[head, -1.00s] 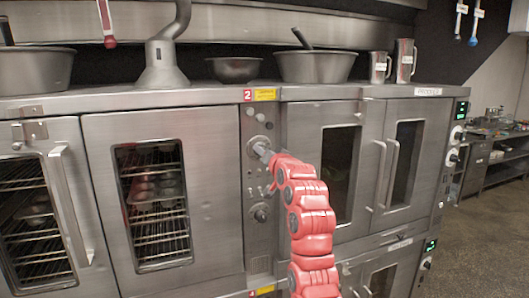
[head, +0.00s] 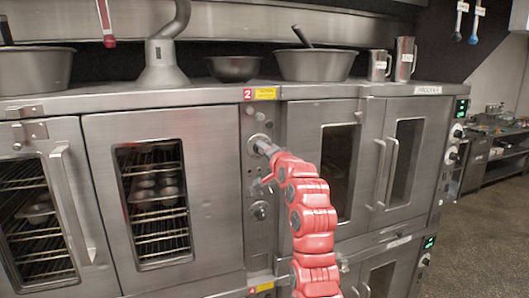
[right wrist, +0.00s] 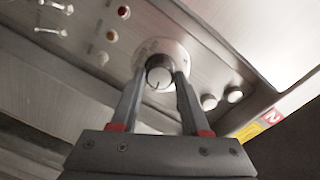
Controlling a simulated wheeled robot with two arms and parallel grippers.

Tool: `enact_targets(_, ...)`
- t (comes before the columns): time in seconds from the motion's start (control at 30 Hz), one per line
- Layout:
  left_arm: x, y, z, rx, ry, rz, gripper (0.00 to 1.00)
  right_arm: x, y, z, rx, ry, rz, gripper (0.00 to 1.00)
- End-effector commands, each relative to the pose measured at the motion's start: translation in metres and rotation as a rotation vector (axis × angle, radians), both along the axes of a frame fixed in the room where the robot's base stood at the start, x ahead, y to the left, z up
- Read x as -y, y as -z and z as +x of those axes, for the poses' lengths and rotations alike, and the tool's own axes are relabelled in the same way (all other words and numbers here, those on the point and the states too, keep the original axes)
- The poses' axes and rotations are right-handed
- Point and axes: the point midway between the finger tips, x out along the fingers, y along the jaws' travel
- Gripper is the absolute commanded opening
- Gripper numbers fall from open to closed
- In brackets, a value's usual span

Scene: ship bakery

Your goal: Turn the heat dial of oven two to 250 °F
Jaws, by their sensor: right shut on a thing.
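Oven two's control panel (head: 258,185) is a narrow upright strip under a red "2" label (head: 248,94). My right gripper (head: 266,148) reaches the upper dial on this strip. In the right wrist view the gripper (right wrist: 160,85) has its two fingers on either side of the round heat dial (right wrist: 160,73), shut on it. A dark mark shows on the dial's face, but the scale around it is too blurred to read. A second round dial (head: 261,211) sits lower on the strip. My left gripper is not in view.
Oven doors with windows (head: 165,200) stand left of the strip, and proofer doors (head: 340,165) stand right. Switches and a red light (right wrist: 124,12) are on the panel near the dial. Pots and a bowl (head: 234,68) stand on top. Open floor (head: 490,240) lies at right.

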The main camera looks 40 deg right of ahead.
Motion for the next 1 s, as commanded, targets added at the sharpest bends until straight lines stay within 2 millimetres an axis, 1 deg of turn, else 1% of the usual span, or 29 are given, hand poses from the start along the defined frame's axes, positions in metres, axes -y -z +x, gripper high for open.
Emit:
enact_targets(0.3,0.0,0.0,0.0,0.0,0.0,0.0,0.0,0.001,-0.001,0.0,0.002,0.001,-0.001,0.0)
enact_targets(0.33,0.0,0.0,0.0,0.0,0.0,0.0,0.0,0.001,-0.001,0.0,0.002,0.001,-0.001,0.51)
enact_targets(0.47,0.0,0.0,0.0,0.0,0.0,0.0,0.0,0.0,-0.001,0.0,0.002,0.001,-0.001,0.74)
enact_targets(0.5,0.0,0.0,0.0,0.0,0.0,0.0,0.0,0.0,-0.001,0.0,0.002,0.001,-0.001,0.76)
enact_targets(0.8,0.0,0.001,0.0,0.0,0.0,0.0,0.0,0.0,0.0,-0.002,0.001,0.0,-0.001,0.76)
enact_targets(0.87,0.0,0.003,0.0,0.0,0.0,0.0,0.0,-0.001,-0.001,-0.005,0.004,0.001,-0.002,0.76)
enact_targets(1.0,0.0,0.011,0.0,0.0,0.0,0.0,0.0,-0.005,0.001,-0.02,0.003,0.001,-0.003,0.76)
